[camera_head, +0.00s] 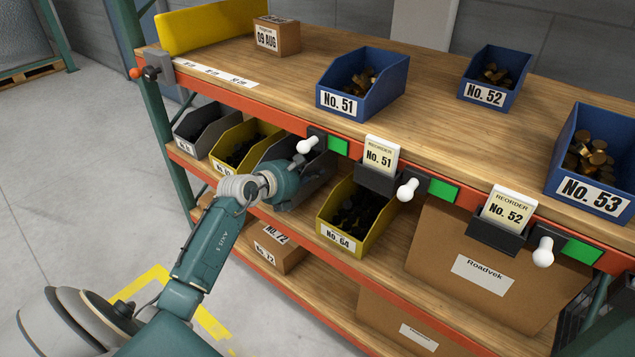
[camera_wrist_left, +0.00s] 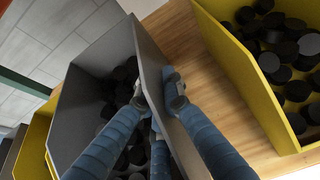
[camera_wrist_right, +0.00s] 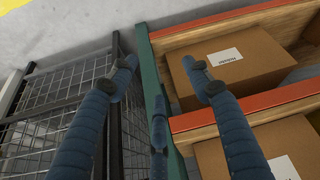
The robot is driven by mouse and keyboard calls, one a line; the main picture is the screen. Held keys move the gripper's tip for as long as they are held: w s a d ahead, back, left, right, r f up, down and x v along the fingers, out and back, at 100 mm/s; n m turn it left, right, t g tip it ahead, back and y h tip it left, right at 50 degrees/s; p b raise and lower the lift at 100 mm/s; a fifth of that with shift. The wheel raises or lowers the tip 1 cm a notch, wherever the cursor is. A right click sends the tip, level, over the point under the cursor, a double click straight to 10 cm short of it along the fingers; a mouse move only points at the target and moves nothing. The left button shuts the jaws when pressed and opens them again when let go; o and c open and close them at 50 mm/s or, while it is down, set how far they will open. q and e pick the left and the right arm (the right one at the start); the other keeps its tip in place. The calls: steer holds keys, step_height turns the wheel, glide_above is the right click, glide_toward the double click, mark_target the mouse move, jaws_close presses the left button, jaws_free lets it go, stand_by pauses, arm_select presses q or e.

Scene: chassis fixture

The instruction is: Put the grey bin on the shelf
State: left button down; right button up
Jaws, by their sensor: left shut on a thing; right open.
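A grey bin (camera_head: 273,150) with black round parts sits on the middle shelf, between two yellow bins, partly hidden by my left gripper (camera_head: 292,177). In the left wrist view, the fingers of my left gripper (camera_wrist_left: 158,97) are on either side of one side wall of this grey bin (camera_wrist_left: 150,62), shut on it. The bin looks level with the shelf boards (camera_head: 405,215); whether it touches them is hidden. A second grey bin (camera_head: 197,122) stands at the shelf's left end. My right gripper (camera_wrist_right: 163,75) is open and empty, seen only in its wrist view.
The yellow bin (camera_head: 240,147) is close on the left; yellow bin No. 64 (camera_head: 352,220) is on the right. Above is the orange front beam (camera_head: 250,103) with lamps and card holders. A wire cage (camera_wrist_right: 75,100) and carton (camera_wrist_right: 228,66) show near my right gripper.

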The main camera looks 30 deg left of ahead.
mark_target(317, 179)
arm_select(q)
steer(key=shift+w+r, duration=0.2)
steer(key=shift+w, duration=0.65)
step_height(317, 179, down, 3)
steer(key=shift+f+b, duration=0.1)
steer(key=shift+b, duration=0.7)
steer(key=shift+f, duration=0.1)
arm_select(e)
steer(key=w+a+r+t+y, duration=0.1)
steer(key=w+a+r+t, duration=0.2)
steer(key=w, duration=0.6)
step_height(317, 179, up, 3)
steer(key=shift+w+f+t, duration=0.1)
steer(key=shift+w+t, duration=0.25)
steer(key=shift+t, duration=0.65)
steer(key=shift+a, duration=0.1)
arm_select(q)
steer(key=c, duration=2)
jaws_free()
steer(key=shift+s+f, duration=0.1)
steer(key=shift+f, duration=0.15)
steer(key=shift+o, duration=0.5)
steer(key=shift+s+r, duration=0.1)
